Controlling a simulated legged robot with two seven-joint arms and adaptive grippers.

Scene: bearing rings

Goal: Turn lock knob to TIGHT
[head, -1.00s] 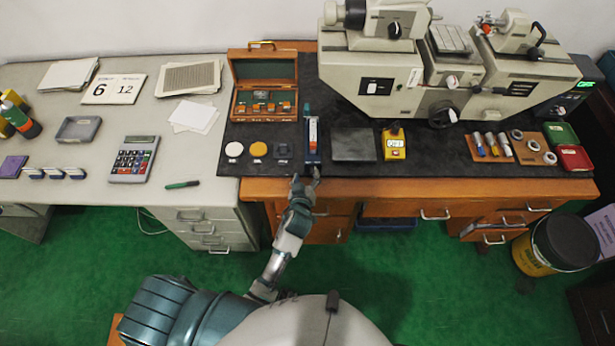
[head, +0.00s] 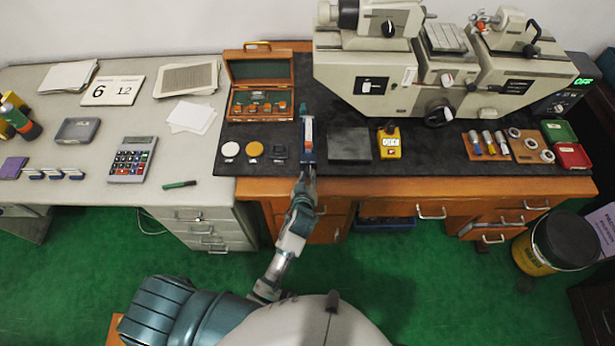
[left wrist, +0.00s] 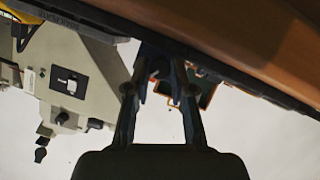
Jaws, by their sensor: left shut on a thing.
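A narrow blue stand (head: 307,155) with a red-and-white piece on it stands upright on the black mat, near the desk's front edge. My left gripper (head: 308,174) reaches up to its front end from below. In the left wrist view, the two fingers (left wrist: 160,88) are closed in on a dark blue part at the stand's end. The lock knob is too small and too covered by the fingers to make out clearly, and no TIGHT marking is readable. My right gripper is not in view.
The open wooden case (head: 261,88) and several round pieces lie left of the stand. A dark grey plate (head: 349,144) and a yellow meter (head: 389,143) lie to its right. The large beige machine (head: 420,75) stands behind. The wooden desk edge (head: 420,187) is just below the gripper.

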